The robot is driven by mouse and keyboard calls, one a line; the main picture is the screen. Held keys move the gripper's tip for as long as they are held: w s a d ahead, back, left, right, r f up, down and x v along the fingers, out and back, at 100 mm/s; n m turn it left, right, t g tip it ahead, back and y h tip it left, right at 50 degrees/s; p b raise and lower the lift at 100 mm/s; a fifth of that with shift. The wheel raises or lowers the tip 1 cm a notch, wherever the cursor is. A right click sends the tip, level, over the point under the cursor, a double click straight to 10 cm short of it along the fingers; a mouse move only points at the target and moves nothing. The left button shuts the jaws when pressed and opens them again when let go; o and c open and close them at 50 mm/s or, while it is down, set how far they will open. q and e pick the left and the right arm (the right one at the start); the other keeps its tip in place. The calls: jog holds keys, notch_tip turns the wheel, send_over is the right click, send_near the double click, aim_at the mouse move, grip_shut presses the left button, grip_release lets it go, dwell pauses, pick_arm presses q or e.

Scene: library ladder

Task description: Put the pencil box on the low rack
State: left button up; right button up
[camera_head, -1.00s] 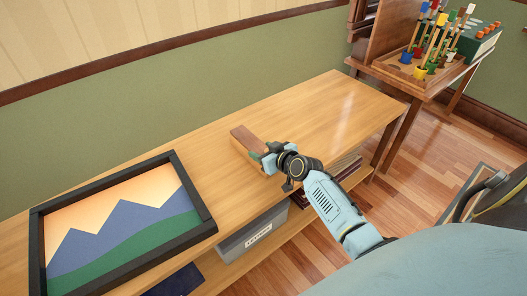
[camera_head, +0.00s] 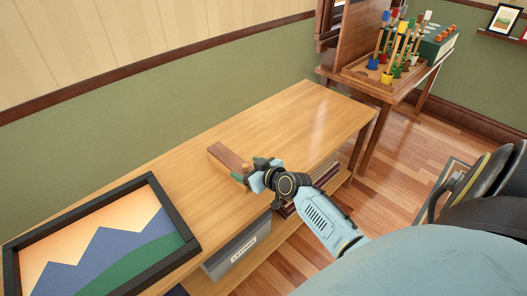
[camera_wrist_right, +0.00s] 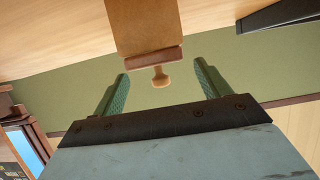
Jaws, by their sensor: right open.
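A brown wooden pencil box (camera_head: 228,158) lies on the wooden bench top (camera_head: 290,120), near its front edge. My right gripper (camera_head: 254,172) is at the box's near end. In the right wrist view, the end of the box (camera_wrist_right: 147,28) with its small round knob (camera_wrist_right: 160,77) faces my open right gripper (camera_wrist_right: 162,80). The knob lies between the two green fingertips with a gap on each side, and the box body is beyond them. I cannot make out which thing is the low rack. My left gripper is not in view.
A black-framed mountain picture (camera_head: 100,245) lies on the bench at the left. Below the bench top, a lower shelf (camera_head: 262,262) holds a grey labelled box (camera_head: 236,250) and books. A side table (camera_head: 385,95) with a peg tray stands at the back right. The bench's far end is clear.

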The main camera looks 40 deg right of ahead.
jog(key=a+p+v, duration=0.1)
jog(key=p+v, duration=0.1)
jog(key=v, duration=0.6)
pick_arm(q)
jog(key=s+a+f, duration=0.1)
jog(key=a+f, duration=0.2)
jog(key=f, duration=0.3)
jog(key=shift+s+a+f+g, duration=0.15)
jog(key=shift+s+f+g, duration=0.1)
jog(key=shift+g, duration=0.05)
pick_arm(e)
jog(key=s+a+f+g, duration=0.2)
jog(key=s+f+g, duration=0.1)
jog(key=s+f, duration=0.3)
jog(key=s+a+f+n+g+h, duration=0.1)
jog(key=s+a+f+g, duration=0.2)
jog(key=s+f, duration=0.3)
jog(key=s+a+f+g, duration=0.2)
jog(key=s+f+g, duration=0.3)
jog(key=s, duration=0.5)
jog(key=shift+s+a+f+h, duration=0.35)
jog(key=shift+s+f+h, duration=0.05)
jog(key=shift+f, duration=0.15)
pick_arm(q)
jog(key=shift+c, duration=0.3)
pick_arm(e)
jog(key=shift+c, duration=0.4)
